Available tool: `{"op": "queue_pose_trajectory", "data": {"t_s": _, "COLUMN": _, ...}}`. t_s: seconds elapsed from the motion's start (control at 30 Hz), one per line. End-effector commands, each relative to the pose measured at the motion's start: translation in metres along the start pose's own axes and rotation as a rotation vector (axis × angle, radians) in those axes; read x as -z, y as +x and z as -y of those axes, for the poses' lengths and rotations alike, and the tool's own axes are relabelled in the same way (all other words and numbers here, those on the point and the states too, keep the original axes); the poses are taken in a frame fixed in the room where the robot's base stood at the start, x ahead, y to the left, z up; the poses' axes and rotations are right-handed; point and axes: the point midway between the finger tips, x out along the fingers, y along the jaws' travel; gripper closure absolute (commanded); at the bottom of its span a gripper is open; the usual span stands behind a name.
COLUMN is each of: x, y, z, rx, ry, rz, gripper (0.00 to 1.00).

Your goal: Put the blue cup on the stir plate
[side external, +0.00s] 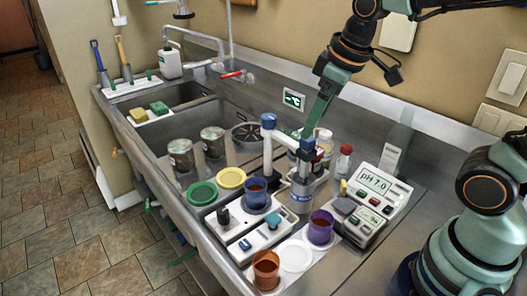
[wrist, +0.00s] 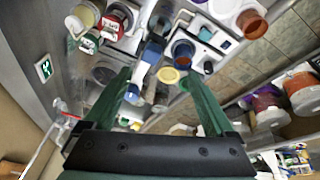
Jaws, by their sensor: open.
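The blue cup (side external: 256,188), with brown contents, stands upright at the far end of a white boxy unit (side external: 242,207). I cannot tell whether it rests on that unit's dark round top. The blue cup also shows in the wrist view (wrist: 183,51). A second white unit (side external: 252,243) lies in front, with a teal piece on top. I cannot tell for sure which unit is the stir plate. My gripper (side external: 306,133) is above and behind the cup, apart from it. In the wrist view my gripper (wrist: 158,75) has its green fingers spread, with nothing held between them.
A purple cup (side external: 320,228) and an orange cup (side external: 266,268) stand at the front, beside a white disc (side external: 295,255). A pH meter (side external: 375,200) is at the right. A tall blue-topped stand (side external: 267,150) rises close behind the blue cup. Green (side external: 202,193) and yellow (side external: 231,178) lids lie left.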

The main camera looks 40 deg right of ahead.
Motion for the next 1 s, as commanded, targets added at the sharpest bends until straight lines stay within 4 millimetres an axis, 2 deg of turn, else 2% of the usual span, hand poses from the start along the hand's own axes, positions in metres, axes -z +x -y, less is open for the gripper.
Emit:
{"op": "queue_pose_trajectory", "data": {"t_s": 0.1, "x": -0.023, "y": -0.01, "z": -0.006, "rx": -0.032, "ry": 0.165, "rz": -0.071, "gripper": 0.1}}
{"op": "queue_pose_trajectory", "data": {"t_s": 0.3, "x": -0.045, "y": -0.013, "z": -0.011, "rx": -0.055, "ry": 0.336, "rz": -0.14, "gripper": 0.1}}
{"op": "queue_pose_trajectory", "data": {"t_s": 1.0, "x": -0.05, "y": -0.013, "z": -0.011, "rx": -0.058, "ry": 0.372, "rz": -0.153, "gripper": 0.1}}
